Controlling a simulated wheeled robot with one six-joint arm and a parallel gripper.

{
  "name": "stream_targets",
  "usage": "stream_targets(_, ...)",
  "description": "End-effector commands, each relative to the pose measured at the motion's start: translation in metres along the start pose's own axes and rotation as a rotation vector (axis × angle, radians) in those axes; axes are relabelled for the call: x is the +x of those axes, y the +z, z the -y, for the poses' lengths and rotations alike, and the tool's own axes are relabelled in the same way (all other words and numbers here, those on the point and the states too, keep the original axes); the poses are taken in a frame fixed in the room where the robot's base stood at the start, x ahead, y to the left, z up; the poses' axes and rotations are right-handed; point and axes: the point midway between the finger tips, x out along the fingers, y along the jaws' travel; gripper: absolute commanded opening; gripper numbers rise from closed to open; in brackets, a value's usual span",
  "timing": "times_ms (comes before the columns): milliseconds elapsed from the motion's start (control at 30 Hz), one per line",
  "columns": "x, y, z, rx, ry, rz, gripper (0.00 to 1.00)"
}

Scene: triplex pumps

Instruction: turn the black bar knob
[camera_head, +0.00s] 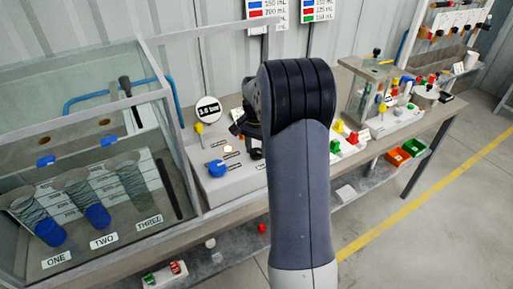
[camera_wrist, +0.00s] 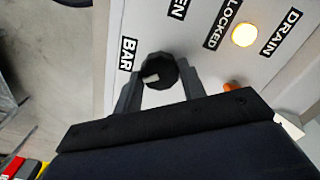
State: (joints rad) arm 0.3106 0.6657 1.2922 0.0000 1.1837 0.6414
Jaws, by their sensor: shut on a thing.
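The black bar knob (camera_wrist: 160,71) sits on the light grey panel (camera_wrist: 190,25), just right of the "BAR" label, in the wrist view. It is a dark faceted round knob with a small white mark on its face. My gripper (camera_wrist: 160,82) has one finger on each side of the knob and is shut on it. In the head view my gripper is mostly hidden behind my own arm, and the black knob cannot be made out clearly there.
The panel carries a lit yellow lamp (camera_wrist: 244,34) near "DRAIN", and a blue knob (camera_head: 216,168). A glass tank (camera_head: 90,130) with mesh tubes labelled ONE, TWO and THREE stands at left. Red and green bins (camera_head: 398,156) and small fittings are at right.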

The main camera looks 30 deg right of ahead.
Motion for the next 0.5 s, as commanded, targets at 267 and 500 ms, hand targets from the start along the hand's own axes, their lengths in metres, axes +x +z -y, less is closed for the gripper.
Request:
stream_targets(267,-0.0012,0.0000,0.0000,-0.191,0.000,0.000,0.16)
stream_targets(500,-0.0012,-0.0001,0.0000,-0.419,0.000,0.000,0.16)
